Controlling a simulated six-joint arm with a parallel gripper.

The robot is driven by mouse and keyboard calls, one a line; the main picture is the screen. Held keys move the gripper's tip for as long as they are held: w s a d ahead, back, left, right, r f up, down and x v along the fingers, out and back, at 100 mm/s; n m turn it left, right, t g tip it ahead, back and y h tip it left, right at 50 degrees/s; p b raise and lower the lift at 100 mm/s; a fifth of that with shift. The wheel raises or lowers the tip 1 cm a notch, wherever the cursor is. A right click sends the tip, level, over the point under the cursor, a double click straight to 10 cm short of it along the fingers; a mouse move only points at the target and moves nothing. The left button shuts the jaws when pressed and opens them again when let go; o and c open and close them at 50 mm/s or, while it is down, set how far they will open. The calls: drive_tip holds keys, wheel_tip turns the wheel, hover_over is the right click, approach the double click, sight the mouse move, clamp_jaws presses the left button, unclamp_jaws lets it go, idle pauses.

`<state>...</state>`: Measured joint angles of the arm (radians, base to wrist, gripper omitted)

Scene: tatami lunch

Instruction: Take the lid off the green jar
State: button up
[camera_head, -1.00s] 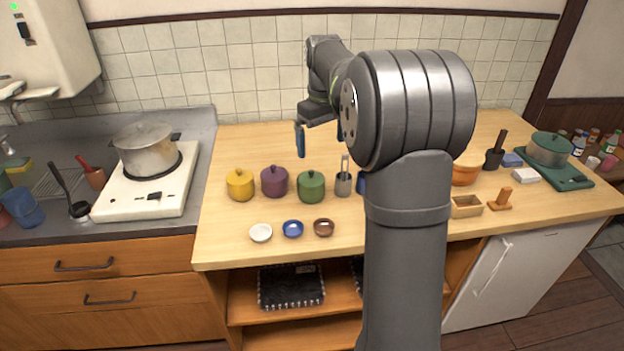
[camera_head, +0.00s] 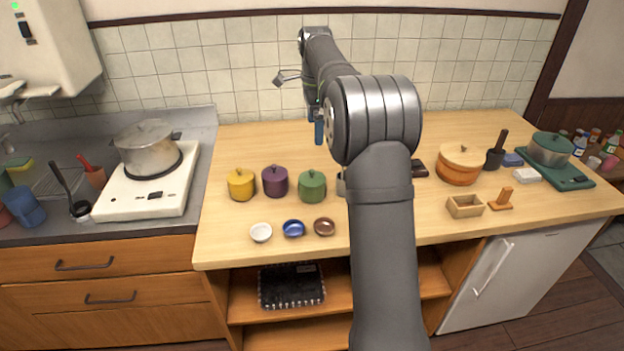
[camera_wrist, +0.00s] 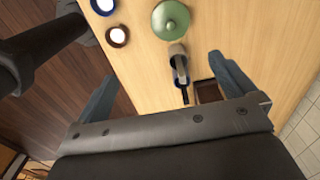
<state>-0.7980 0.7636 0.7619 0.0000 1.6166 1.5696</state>
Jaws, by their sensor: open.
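The green jar (camera_head: 312,187) stands upright on the wooden counter, right of the purple jar (camera_head: 275,181) and yellow jar (camera_head: 240,184). Its knobbed green lid (camera_head: 312,178) is on it. In the wrist view the lid (camera_wrist: 171,17) shows from above at the top edge. My gripper (camera_head: 318,132) is raised behind the jar, near the tiled wall, apart from it; only a blue finger shows clearly there. In the wrist view my gripper (camera_wrist: 162,68) has its two blue fingers wide apart, with nothing held between them.
A grey utensil holder (camera_wrist: 177,52) stands beside the green jar, mostly hidden behind my arm in the head view. White (camera_head: 260,232), blue (camera_head: 293,228) and brown (camera_head: 323,226) bowls sit in front of the jars. An orange lidded pot (camera_head: 459,166) stands to the right.

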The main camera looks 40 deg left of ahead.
sight(312, 170)
drive_tip(key=f+m, duration=0.3)
drive_tip(key=f, duration=0.3)
drive_tip(key=w+a+f+m, duration=0.1)
drive_tip(key=f+m, duration=0.1)
drive_tip(key=f, duration=0.4)
drive_tip(key=a+f+m, duration=0.1)
drive_tip(key=f+m, duration=0.2)
drive_tip(key=f, duration=0.2)
drive_tip(key=shift+w+f+m, duration=0.2)
drive_tip(key=shift+f+m, duration=0.1)
drive_tip(key=shift+f, duration=0.1)
drive_tip(key=c, duration=1)
